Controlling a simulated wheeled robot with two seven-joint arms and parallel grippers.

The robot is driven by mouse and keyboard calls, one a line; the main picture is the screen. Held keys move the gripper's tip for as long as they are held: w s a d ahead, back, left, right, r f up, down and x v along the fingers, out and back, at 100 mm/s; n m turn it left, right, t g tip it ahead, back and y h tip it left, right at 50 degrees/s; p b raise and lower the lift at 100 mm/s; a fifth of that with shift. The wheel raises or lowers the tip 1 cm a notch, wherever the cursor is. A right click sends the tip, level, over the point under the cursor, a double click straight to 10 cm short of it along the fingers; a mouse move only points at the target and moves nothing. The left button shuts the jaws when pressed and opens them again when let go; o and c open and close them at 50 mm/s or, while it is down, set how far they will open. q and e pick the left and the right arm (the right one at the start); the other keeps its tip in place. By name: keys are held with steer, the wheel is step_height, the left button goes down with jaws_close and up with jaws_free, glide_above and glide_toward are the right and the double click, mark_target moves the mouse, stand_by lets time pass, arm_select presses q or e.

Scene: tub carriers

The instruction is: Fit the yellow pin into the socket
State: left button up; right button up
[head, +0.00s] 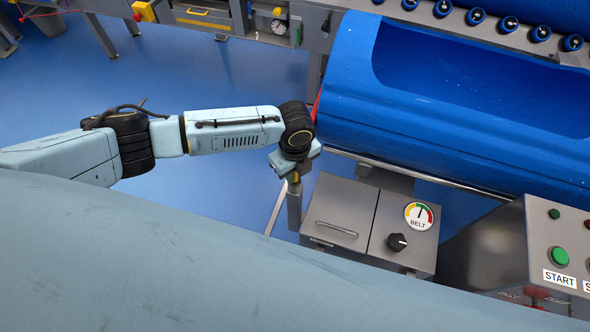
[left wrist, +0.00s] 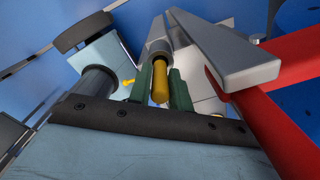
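The yellow pin (left wrist: 160,82) lies between the two green fingers of my left gripper (left wrist: 161,90) in the left wrist view. The fingers appear to press on it from both sides. Its far end meets the mouth of a grey tube (left wrist: 160,47), which looks like the socket; I cannot tell whether the tip is inside. In the head view, my left gripper (head: 293,176) points down just above an upright grey post (head: 294,206), with a speck of yellow between them. My right gripper is not in view.
A grey cabinet with a BELT gauge (head: 418,215) stands right of the post. A large blue tub (head: 440,120) lies behind it. A START panel (head: 560,257) is at lower right. Red bars (left wrist: 275,110) and a grey bar (left wrist: 220,48) are close by in the wrist view.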

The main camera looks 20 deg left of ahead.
arm_select(q)
steer(key=o, duration=0.3)
steer(key=shift+r, duration=0.1)
step_height(320, 180, up, 12)
steer(key=shift+r+p, duration=0.1)
steer(key=shift+p, duration=0.95)
